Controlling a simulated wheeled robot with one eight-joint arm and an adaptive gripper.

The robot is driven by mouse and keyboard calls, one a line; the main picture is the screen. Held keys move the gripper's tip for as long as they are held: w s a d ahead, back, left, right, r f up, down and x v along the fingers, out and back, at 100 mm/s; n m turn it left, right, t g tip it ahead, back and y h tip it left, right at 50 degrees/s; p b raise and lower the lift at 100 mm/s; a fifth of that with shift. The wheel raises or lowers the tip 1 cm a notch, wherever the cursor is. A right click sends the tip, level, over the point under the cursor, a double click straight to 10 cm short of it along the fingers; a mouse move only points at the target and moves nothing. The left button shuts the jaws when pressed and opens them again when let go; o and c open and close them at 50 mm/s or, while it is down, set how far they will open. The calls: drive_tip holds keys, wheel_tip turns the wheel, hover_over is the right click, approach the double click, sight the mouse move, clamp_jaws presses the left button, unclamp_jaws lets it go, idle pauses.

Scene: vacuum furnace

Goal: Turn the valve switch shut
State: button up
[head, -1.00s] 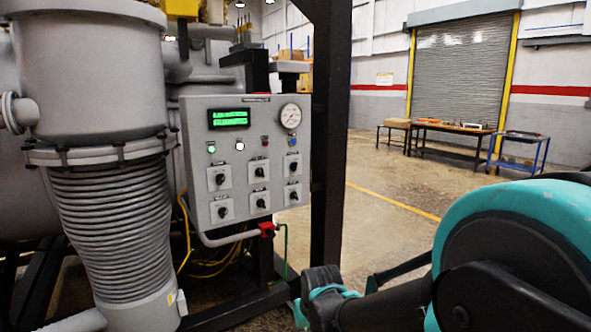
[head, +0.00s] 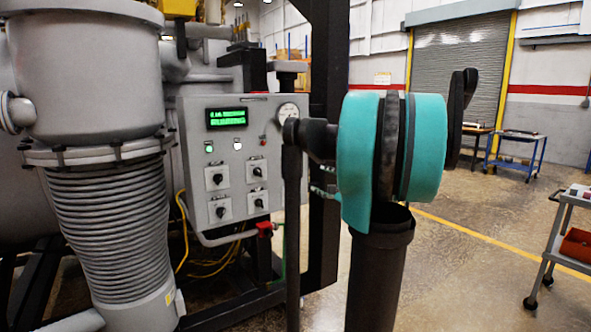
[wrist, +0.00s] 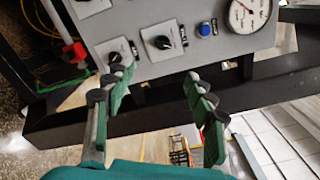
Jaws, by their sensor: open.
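The grey control panel (head: 235,165) carries several black rotary switches on pale plates. I cannot tell which one is the valve switch. In the head view a left-column switch (head: 218,179) and a middle-column switch (head: 257,172) show; my arm hides the right column. The wrist view shows the panel turned sideways, with two right-column switches (wrist: 162,42) (wrist: 117,50) near its edge. My gripper (wrist: 156,72) is open and empty, its green-padded fingers spread below these switches in the picture. The left fingertip overlaps the lower one's plate; contact cannot be told.
A pressure gauge (wrist: 248,12) and a blue button (wrist: 204,28) sit beside the switches. A red fitting (head: 265,228) is on the pipe under the panel. A black frame post (head: 327,130) stands close right of the panel. A cart (head: 560,240) stands at right.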

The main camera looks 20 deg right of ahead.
sight(294, 167)
drive_tip(key=x, duration=1.7)
drive_tip(key=shift+w+d+r, duration=0.15)
drive_tip(key=shift+w+r, duration=0.1)
drive_tip(key=shift+c, duration=0.3)
drive_tip(key=c, duration=1.1)
drive_tip(key=shift+n, duration=0.3)
drive_tip(key=n, duration=1.1)
